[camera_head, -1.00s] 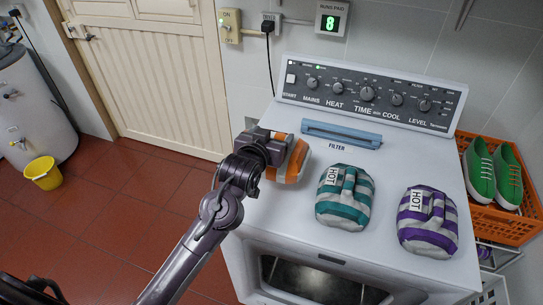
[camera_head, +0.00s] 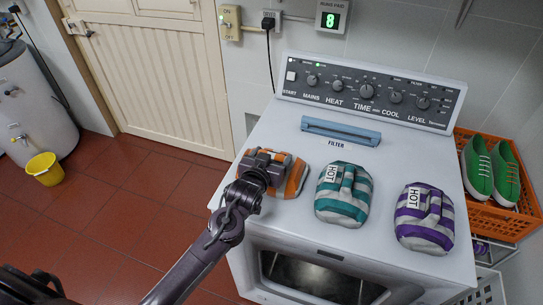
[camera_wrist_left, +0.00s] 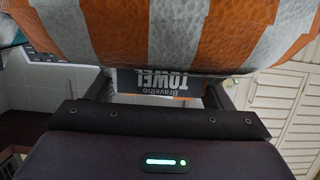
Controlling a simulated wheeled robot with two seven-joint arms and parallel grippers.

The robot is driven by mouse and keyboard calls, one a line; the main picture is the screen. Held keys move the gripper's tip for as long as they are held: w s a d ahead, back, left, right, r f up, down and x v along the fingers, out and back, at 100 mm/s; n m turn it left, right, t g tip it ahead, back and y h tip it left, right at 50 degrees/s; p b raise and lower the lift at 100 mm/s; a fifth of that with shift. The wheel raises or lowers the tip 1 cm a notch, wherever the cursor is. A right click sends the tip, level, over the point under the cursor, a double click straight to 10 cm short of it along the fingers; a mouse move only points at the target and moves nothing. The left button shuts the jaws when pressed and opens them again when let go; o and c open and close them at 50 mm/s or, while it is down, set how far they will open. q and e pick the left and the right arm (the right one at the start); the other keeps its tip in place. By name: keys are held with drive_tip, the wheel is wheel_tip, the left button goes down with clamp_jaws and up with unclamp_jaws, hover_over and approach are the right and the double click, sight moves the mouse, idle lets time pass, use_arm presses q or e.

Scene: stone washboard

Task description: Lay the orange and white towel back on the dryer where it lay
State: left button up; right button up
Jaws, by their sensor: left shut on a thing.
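The orange and white towel (camera_head: 295,178) is a folded, striped bundle at the left end of the white dryer top (camera_head: 285,222). My left gripper (camera_head: 267,166) reaches over it from the front left and is shut on it. In the left wrist view the towel (camera_wrist_left: 185,30) fills the top of the picture, and a dark label reading "TOWEL" (camera_wrist_left: 165,82) sits between the fingers. I cannot tell whether the towel's underside touches the dryer. My right gripper is not in view.
A teal striped bundle (camera_head: 342,207) and a purple striped bundle (camera_head: 424,229), both tagged HOT, lie to the right on the dryer. A blue filter bar (camera_head: 341,131) lies behind. An orange crate (camera_head: 510,222) with green shoes (camera_head: 478,167) stands at right.

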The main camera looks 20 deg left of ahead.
use_arm(q)
drive_tip(key=o, duration=1.5)
drive_tip(key=shift+o, duration=0.3)
drive_tip(key=shift+r, duration=0.2)
drive_tip(key=shift+s, duration=0.25)
drive_tip(key=b+v, duration=0.2)
drive_tip(key=v, duration=0.9)
drive_tip(key=shift+s, duration=0.2)
drive_tip(key=shift+r, duration=0.1)
